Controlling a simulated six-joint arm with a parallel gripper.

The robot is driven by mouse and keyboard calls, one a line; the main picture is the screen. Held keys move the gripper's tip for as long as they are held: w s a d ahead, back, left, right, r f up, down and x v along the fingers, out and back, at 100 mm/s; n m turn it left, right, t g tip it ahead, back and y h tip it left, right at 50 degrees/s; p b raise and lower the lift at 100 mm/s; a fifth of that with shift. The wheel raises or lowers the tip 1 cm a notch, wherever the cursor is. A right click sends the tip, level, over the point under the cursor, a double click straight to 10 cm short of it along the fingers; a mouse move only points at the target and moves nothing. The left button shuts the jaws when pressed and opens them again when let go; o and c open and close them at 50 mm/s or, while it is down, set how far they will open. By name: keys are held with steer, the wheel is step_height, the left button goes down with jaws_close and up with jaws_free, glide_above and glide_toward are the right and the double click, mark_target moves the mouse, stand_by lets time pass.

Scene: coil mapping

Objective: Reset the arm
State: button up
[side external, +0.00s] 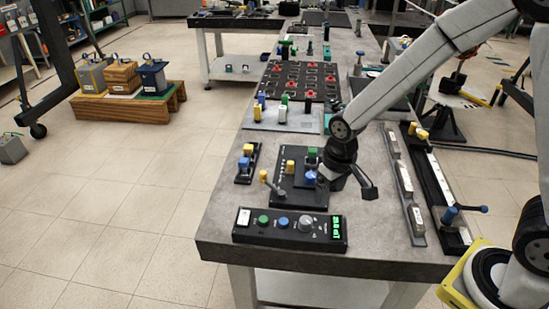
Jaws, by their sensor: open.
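My gripper (352,183) is open. It is low over the near part of the grey table (225,218), at the right edge of a black panel (300,197). One finger is spread out to the right; the other is beside a blue block on the panel. I see nothing between the fingers. The panel carries a yellow-knobbed lever (264,176), a yellow block (291,166), a green block (312,155) and the blue block (310,178). I cannot tell whether the gripper touches the blue block.
A control box (290,228) with buttons, a dial and a green display lies near the front edge. A black plate with red pieces (303,79) is farther back. Long rails (435,190) line the right side. Weights stand on a wooden pallet (130,104) on the floor at left.

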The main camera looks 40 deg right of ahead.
steer(key=s+d+r+t, duration=0.1)
steer(key=s+d+r, duration=0.2)
steer(key=s, duration=0.5)
steer(key=shift+d+t, duration=0.3)
steer(key=shift+d, duration=0.5)
steer(key=shift+w+r, duration=0.1)
